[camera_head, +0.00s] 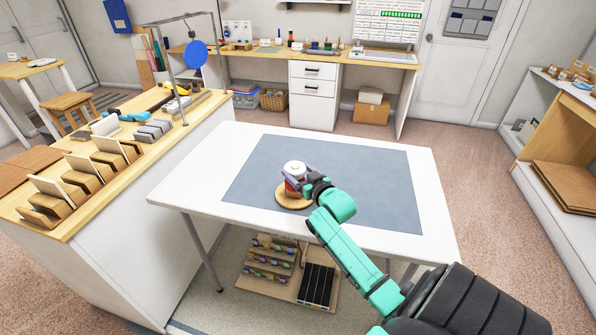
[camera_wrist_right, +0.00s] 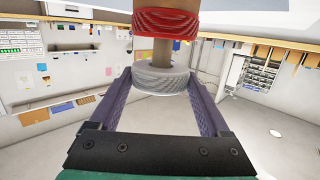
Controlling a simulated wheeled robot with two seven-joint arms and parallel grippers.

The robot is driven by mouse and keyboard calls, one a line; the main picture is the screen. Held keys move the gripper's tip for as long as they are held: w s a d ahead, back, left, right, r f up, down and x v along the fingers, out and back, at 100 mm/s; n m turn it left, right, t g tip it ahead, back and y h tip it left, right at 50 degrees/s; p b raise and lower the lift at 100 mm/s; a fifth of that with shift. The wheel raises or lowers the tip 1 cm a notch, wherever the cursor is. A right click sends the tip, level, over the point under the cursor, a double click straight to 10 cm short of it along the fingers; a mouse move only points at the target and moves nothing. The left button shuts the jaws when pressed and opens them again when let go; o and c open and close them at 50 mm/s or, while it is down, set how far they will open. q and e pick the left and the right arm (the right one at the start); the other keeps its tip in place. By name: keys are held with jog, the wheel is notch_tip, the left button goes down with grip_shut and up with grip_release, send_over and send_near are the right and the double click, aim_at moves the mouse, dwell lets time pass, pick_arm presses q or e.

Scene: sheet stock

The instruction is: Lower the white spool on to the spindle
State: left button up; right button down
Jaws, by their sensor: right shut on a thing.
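The white spool (camera_head: 294,168) is held between the fingers of my right gripper (camera_head: 305,181), above the red spool (camera_head: 291,186). The red spool sits low over a round wooden base (camera_head: 287,198) on the mat. In the right wrist view, which looks upside down, the white spool (camera_wrist_right: 163,80) lies between the two purple fingers. The wooden spindle (camera_wrist_right: 161,50) shows between it and the red spool (camera_wrist_right: 165,23), with a clear gap between the spools. The spindle lines up with the white spool; I cannot tell whether its tip is inside the hole. My left gripper is out of view.
The blue-grey mat (camera_head: 372,185) on the white table (camera_head: 190,182) is otherwise clear. A wooden-topped counter (camera_head: 75,225) with several blocks and cards stands on the left. Below the table is a board with a rack (camera_head: 268,262) and black strips.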

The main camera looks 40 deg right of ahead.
dwell(0.4)
jog(key=shift+p, duration=0.3)
jog(key=shift+f, duration=0.1)
jog(key=shift+f+b, duration=1.1)
jog(key=shift+f, duration=0.25)
grip_release()
